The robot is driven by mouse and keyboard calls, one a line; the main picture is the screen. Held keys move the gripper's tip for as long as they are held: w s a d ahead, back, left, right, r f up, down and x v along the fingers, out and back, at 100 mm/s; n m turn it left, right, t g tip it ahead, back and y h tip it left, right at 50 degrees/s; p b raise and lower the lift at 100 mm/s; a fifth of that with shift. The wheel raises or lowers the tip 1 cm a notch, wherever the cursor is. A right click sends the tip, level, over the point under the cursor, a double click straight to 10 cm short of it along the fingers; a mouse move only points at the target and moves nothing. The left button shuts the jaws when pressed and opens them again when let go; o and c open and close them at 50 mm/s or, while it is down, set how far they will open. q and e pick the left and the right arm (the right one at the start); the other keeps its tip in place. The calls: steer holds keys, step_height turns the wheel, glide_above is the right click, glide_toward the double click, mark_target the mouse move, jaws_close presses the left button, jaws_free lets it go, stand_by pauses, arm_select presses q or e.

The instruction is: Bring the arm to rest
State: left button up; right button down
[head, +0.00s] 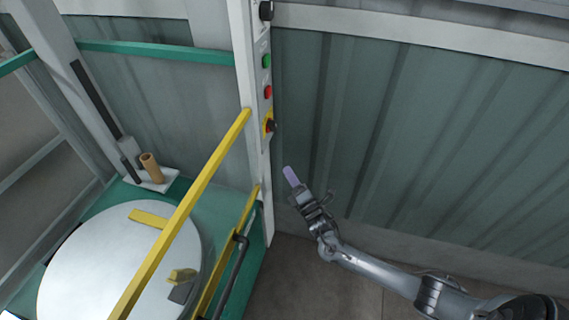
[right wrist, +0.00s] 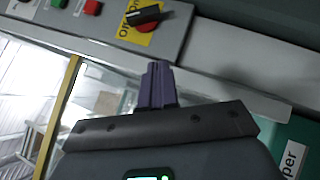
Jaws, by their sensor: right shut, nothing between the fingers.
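My right gripper (head: 291,177) is to the right of the white control post (head: 254,90), in front of the green corrugated wall. Its purple fingers are closed together with nothing between them, as the right wrist view (right wrist: 158,85) also shows. The fingertips are apart from the post's controls in the head view. The right arm reaches in from the lower right. My left gripper is in neither view.
The post carries a green button (head: 267,61), a red button (head: 268,92) and a rotary switch on a yellow plate (head: 269,125). Yellow rails (head: 185,205) cross in front of a round white turntable (head: 95,265). Floor (head: 320,285) is clear below the arm.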

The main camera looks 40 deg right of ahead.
steer(key=shift+s+f, duration=0.1)
steer(key=shift+s, duration=0.25)
